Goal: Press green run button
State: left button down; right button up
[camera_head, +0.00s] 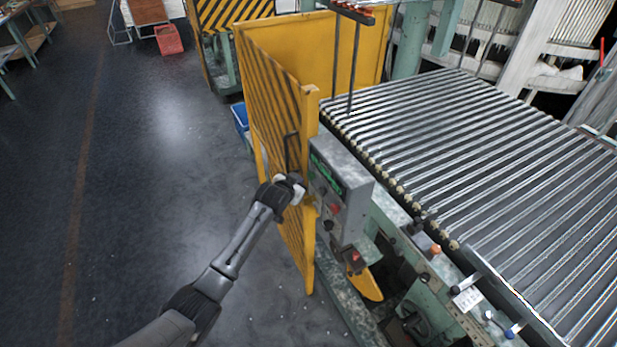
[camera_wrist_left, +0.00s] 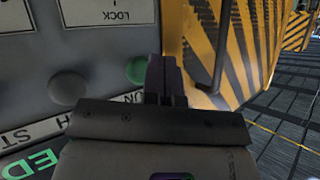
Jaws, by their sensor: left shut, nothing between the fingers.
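The green button (camera_wrist_left: 137,70) sits on a grey control panel (camera_wrist_left: 104,45) in the left wrist view. Its right side is partly hidden by my fingers. An upside-down label ending in "UN" lies just below it. My left gripper (camera_wrist_left: 165,72) is shut and empty, with its fingers over the panel's right edge, right beside the green button. I cannot tell whether they touch it. In the head view my left gripper (camera_head: 302,181) is at the left side of the grey control box (camera_head: 354,183); the green button cannot be made out there. My right gripper is not in view.
A yellow guard panel with black stripes (camera_head: 275,130) stands close behind my left gripper. A grey round button (camera_wrist_left: 68,87) is left of the green one. A red button (camera_head: 335,208) is on the box. The roller bed (camera_head: 470,150) lies to the right; open floor is left.

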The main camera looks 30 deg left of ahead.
pick_arm(q)
jog(key=shift+w+d, duration=0.1)
jog(key=shift+w, duration=0.05)
dwell(0.4)
jog(key=shift+w+d, duration=0.1)
jog(key=shift+w, duration=0.15)
